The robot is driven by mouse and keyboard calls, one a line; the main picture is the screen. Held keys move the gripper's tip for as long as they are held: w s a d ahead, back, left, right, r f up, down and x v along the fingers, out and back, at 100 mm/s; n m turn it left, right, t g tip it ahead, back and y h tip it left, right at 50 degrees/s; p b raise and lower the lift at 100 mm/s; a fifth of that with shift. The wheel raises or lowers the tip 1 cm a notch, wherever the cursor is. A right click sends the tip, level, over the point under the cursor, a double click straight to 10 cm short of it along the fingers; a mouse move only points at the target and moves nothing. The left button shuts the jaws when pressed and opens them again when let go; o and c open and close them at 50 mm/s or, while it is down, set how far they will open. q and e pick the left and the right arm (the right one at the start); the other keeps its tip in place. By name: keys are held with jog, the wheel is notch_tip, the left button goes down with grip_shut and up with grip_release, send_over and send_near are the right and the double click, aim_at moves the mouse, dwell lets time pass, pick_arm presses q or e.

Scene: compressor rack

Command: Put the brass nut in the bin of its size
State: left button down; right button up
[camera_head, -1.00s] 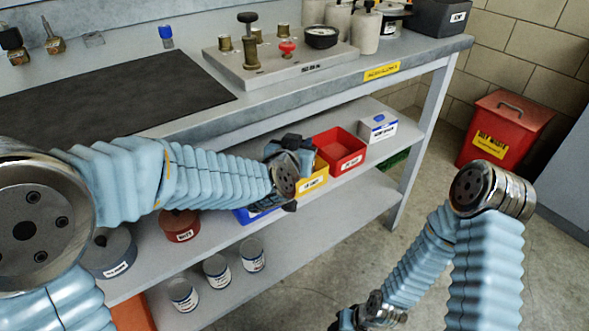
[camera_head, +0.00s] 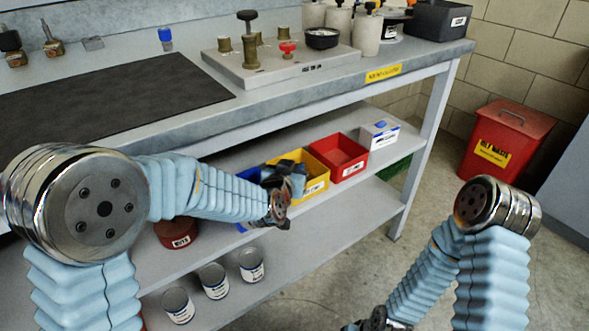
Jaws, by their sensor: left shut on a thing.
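Three open bins stand in a row on the upper shelf under the bench: a blue bin (camera_head: 247,175), a yellow bin (camera_head: 318,185) and a red bin (camera_head: 349,170). Their front labels are too small to read. My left gripper (camera_head: 287,178) is over the blue and yellow bins and hides part of both. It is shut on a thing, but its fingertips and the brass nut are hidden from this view. Only a sliver of my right gripper (camera_head: 350,327) shows at the bottom edge, and its fingers are out of frame.
A white box (camera_head: 379,135) stands right of the red bin. A dark red tin (camera_head: 177,233) is left of the bins, and several cans (camera_head: 214,281) stand on the lower shelf. The bench edge (camera_head: 290,105) overhangs the shelf. A red waste can (camera_head: 505,140) is at right.

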pick_arm(q)
jog(key=shift+s+f+b, duration=0.1)
jog(key=shift+f+b, duration=0.3)
jog(key=shift+f, duration=0.2)
jog(key=c, duration=1.1)
grip_release()
jog(key=shift+s+f, duration=0.1)
jog(key=shift+f, duration=0.1)
jog(key=shift+o, duration=0.2)
jog(key=shift+r+p, duration=0.3)
jog(key=shift+p, duration=0.05)
jog(key=shift+r+p, duration=0.6)
jog(key=shift+p, duration=0.05)
jog(key=v, duration=1.1)
jog(key=shift+s, duration=0.25)
jog(key=shift+a+r, duration=0.1)
